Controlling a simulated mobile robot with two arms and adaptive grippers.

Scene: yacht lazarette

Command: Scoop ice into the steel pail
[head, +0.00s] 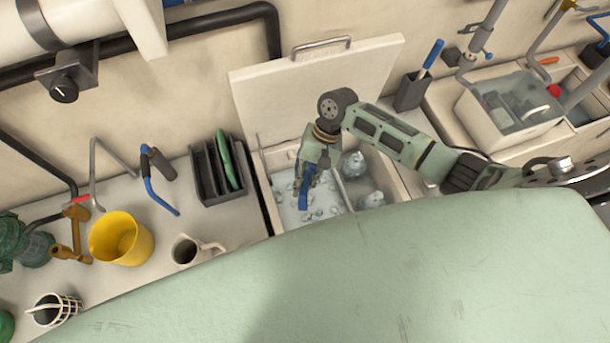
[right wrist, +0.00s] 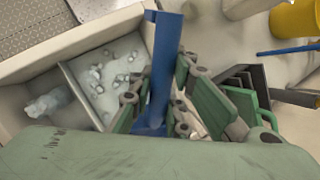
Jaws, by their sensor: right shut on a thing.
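My right gripper (head: 318,168) is shut on a blue scoop (head: 305,187), over the left compartment of the open ice chest (head: 262,195). Loose ice pieces (head: 321,209) lie scattered there on a pale floor. In the right wrist view, the blue scoop (right wrist: 166,60) stands between the green fingers (right wrist: 157,110), with the ice (right wrist: 112,76) beside it. Whether any ice is in the scoop, or the scoop touches the ice, I cannot tell. I cannot clearly pick out the steel pail; a small container with a handle (head: 52,309) stands at the lower left. My left gripper is not in view.
The chest's raised lid (head: 310,88) leans behind. Its right compartment holds pale bags or lumps (head: 353,163). Left of it stand a dark rack (head: 208,183), a jug (head: 186,250) and a yellow bucket (head: 121,240). A sink with a tub (head: 510,108) lies to the right.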

